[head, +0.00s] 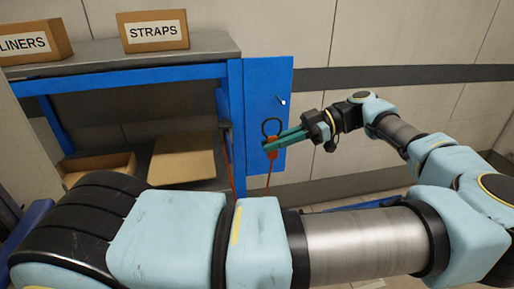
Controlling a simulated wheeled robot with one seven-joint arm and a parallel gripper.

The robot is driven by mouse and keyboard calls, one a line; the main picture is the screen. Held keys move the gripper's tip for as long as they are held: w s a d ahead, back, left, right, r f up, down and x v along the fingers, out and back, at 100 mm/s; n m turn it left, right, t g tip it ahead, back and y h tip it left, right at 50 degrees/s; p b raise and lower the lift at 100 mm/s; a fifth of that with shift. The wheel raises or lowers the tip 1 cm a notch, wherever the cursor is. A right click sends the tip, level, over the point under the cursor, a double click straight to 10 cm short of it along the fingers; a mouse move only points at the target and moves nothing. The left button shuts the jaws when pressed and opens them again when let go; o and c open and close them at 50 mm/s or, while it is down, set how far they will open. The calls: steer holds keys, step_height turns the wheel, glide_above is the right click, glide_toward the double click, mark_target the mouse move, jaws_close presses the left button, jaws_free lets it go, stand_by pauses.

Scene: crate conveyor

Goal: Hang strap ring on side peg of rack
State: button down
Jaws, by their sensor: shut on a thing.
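The strap ring (271,126) is a dark ring at the top of an orange strap piece (272,153), with orange strap hanging below. My gripper (275,143) is shut on the orange strap piece just under the ring, with its green fingers pointing left. The ring stands upright in front of the blue side panel of the rack (268,78). A small side peg (282,100) sticks out of that panel, above and slightly right of the ring. The ring appears apart from the peg. The gap in depth between ring and panel cannot be told.
The rack's grey top shelf (205,45) carries a box labelled STRAPS (154,32) and a box labelled LINERS (36,42). Open cardboard boxes (183,160) sit on the lower shelf. The wall to the right of the rack is bare. My arm crosses the foreground.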

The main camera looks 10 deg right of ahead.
steer(key=d+b, duration=0.1)
steer(key=d, duration=0.5)
steer(key=shift+d+b, duration=0.3)
steer(key=shift+d, duration=0.1)
steer(key=shift+w, duration=0.1)
steer(key=shift+w+b, duration=0.65)
steer(key=shift+w, duration=2.15)
steer(key=shift+w, duration=0.1)
steer(key=shift+y, duration=0.3)
steer(key=shift+w+a+f+b, duration=0.15)
steer(key=shift+w+b, duration=0.25)
steer(key=shift+w, duration=0.9)
steer(key=shift+w+a+f+b, duration=0.15)
steer(key=shift+w+b, duration=0.2)
steer(key=shift+w, duration=0.95)
steer(key=shift+d, duration=0.1)
steer(key=shift+b, duration=0.8)
steer(key=shift+w, duration=0.1)
